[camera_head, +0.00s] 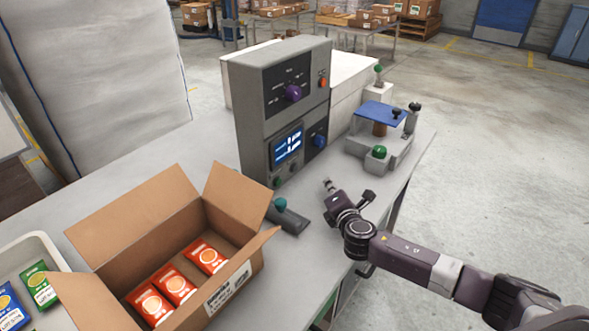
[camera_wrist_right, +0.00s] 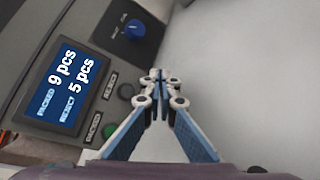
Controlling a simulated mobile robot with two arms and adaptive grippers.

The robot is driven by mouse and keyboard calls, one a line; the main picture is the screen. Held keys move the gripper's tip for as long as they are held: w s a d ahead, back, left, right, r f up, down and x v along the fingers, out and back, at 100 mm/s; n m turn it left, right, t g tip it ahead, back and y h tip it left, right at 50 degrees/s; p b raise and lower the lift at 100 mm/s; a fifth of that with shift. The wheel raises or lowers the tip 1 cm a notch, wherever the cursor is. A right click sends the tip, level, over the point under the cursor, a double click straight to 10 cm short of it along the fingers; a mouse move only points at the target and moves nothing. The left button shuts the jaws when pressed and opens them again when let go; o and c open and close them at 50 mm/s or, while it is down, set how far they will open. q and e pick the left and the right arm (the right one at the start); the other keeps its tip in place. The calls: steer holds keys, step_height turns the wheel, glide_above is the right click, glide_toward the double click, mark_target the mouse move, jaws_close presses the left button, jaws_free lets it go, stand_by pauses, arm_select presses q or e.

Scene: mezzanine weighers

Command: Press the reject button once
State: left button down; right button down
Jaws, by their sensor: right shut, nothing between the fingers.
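The grey control panel (camera_head: 262,128) stands upright on the table, with a lit display (camera_head: 287,147). In the right wrist view the display (camera_wrist_right: 71,84) reads packed 9 pcs and reject 5 pcs. The dark round reject button (camera_wrist_right: 126,91) sits beside its REJECT label, below the blue knob (camera_wrist_right: 135,29). A green button (camera_wrist_right: 110,130) is by the PACKED label. My right gripper (camera_head: 328,184) is shut and empty in front of the panel. In the wrist view its fingertips (camera_wrist_right: 160,76) appear just right of the reject button, apart from it in the picture. My left gripper is out of view.
An open cardboard box (camera_head: 150,232) with orange packets stands at front left, near a white tray (camera_head: 48,243) with green and blue packets. A dark device with a green knob (camera_head: 288,217) lies before the panel. A blue-topped scale (camera_head: 380,113) stands to the right.

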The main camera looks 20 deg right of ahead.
mark_target(295, 168)
steer(key=shift+w, duration=0.1)
steer(key=w+a, duration=0.1)
steer(key=w, duration=0.1)
steer(key=w+a+b, duration=0.1)
steer(key=w, duration=0.1)
steer(key=w+a+b, duration=0.1)
steer(key=w+a, duration=0.1)
steer(key=shift+w, duration=0.3)
steer(key=shift+w+a, duration=0.25)
steer(key=shift+w, duration=0.2)
stand_by(1.0)
steer(key=shift+w+a, duration=0.2)
steer(key=shift+w, duration=0.15)
steer(key=shift+w+a+b, duration=0.2)
steer(key=shift+w+b, duration=0.1)
steer(key=shift+w, duration=0.05)
stand_by(0.7)
stand_by(0.3)
steer(key=shift+s+d+p, duration=0.35)
steer(key=shift+s+p, duration=0.1)
steer(key=shift+s, duration=0.25)
steer(key=shift+s+d, duration=0.1)
